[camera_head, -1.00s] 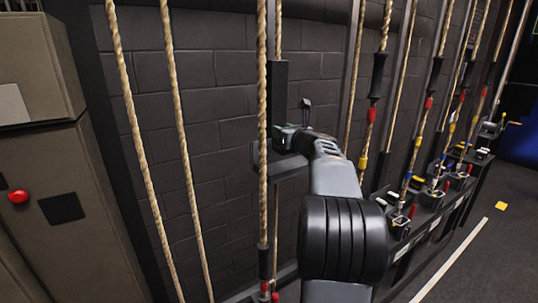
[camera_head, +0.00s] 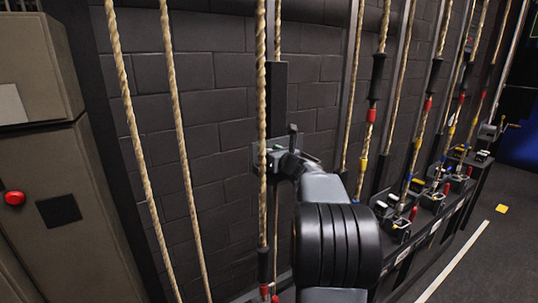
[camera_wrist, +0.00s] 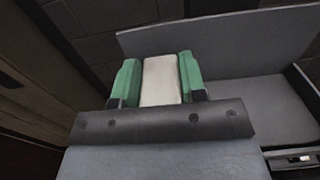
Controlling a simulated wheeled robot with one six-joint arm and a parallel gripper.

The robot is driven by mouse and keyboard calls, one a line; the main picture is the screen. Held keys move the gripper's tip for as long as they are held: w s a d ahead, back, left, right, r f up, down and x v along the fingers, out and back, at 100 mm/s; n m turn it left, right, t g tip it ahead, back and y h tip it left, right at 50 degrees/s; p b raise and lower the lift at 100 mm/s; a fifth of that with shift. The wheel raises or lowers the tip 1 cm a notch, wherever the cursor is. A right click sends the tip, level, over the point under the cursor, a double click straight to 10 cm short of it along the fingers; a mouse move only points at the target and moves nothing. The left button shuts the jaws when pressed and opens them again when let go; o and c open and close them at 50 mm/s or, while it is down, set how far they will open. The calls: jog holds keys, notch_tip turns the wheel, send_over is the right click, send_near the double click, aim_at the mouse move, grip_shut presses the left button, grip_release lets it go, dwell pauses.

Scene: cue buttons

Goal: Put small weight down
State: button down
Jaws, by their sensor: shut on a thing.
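The small weight (camera_wrist: 160,82) is a pale grey-white block. In the wrist view it sits between the two green fingers of my gripper (camera_wrist: 158,62), which is shut on it. A wide grey plate (camera_wrist: 225,45) stands just beyond and to the right of the fingers, with a flat grey surface (camera_wrist: 240,98) below it. I cannot tell whether the weight touches either. In the head view my gripper (camera_head: 272,157) is near the dark brick wall, partly behind a rope. The weight cannot be made out there, as my arm and the rope cover that spot.
Several tan ropes (camera_head: 182,150) hang in front of the wall. A row of rope locks with coloured handles (camera_head: 430,198) runs along the right. A beige cabinet (camera_head: 75,225) with a red button (camera_head: 14,198) stands at the left. Open floor (camera_head: 490,265) lies at the right.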

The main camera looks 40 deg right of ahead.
dwell(0.3)
jog(key=c, duration=0.7)
grip_release()
jog(key=shift+r, duration=0.15)
jog(key=s, duration=0.4)
jog(key=s+b, duration=0.1)
jog(key=s, duration=0.3)
jog(key=s+b, duration=0.1)
jog(key=s, duration=0.3)
jog(key=shift+a, duration=0.35)
jog(key=shift+a, duration=0.1)
